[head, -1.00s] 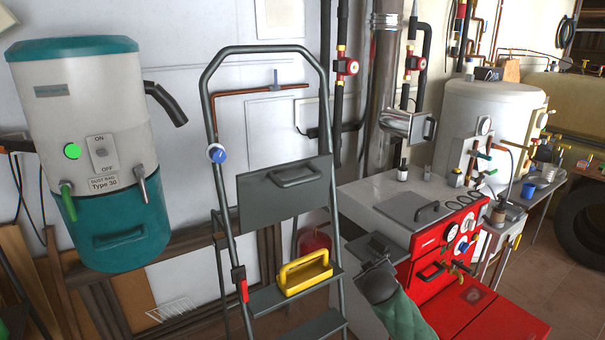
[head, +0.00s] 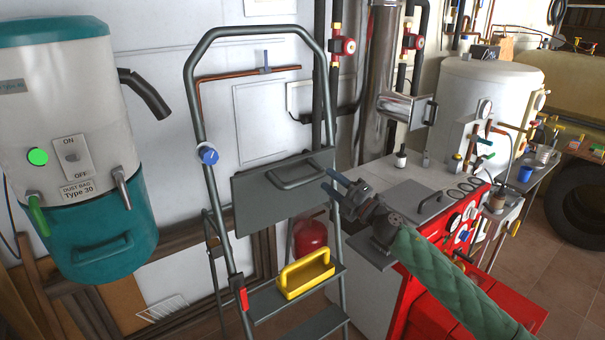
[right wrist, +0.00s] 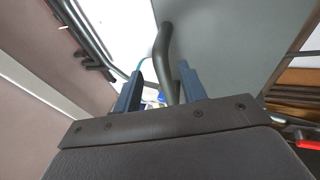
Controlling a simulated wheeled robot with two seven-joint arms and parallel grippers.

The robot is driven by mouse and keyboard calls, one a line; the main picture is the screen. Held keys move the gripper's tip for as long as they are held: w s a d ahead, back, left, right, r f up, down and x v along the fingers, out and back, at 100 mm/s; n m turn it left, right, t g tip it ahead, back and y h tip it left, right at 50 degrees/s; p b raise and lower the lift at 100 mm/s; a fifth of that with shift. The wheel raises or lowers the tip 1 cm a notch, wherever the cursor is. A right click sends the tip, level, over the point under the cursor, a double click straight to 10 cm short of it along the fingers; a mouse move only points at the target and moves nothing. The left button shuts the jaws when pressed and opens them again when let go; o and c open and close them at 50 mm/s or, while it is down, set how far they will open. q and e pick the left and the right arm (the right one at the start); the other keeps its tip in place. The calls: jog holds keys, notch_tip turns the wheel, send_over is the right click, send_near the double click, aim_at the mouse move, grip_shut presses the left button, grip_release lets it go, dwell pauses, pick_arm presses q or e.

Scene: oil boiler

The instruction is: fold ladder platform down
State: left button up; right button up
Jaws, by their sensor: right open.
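The ladder (head: 203,165) stands in the middle of the head view. Its grey platform (head: 262,207) is a flat panel tilted up near vertical between the rails, with a dark bar handle (head: 297,172) at its upper edge. My right gripper (head: 327,180) is open, its blue fingers pointing left just right of the handle. In the right wrist view, the handle (right wrist: 163,45) shows between the two open fingers, with the grey panel (right wrist: 225,45) beside it. I cannot tell whether they touch. My left gripper is not in view.
A yellow tool tray (head: 305,275) sits on a ladder step. A grey-and-teal dust bag unit (head: 75,150) hangs at left. A red machine (head: 425,300) and grey bench (head: 380,190) stand close at right, beneath my right arm.

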aim_at(311, 181)
jog(key=s+n+g, duration=0.1)
jog(key=s+a+g+y, duration=0.1)
jog(key=s+n+g, duration=0.1)
jog(key=shift+a+f+n+y, duration=0.15)
jog(key=shift+a+n+y, duration=0.15)
jog(key=shift+a+y, duration=0.1)
jog(key=p+x, duration=0.3)
jog(key=x, duration=0.3)
jog(key=shift+a, duration=0.2)
pick_arm(q)
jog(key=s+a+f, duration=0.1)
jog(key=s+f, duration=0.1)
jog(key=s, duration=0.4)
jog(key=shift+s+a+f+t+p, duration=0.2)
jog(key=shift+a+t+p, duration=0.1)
jog(key=shift+p, duration=0.15)
pick_arm(e)
jog(key=shift+w+a, duration=0.45)
jog(key=shift+a, duration=0.2)
jog(key=shift+g, duration=0.3)
grip_shut()
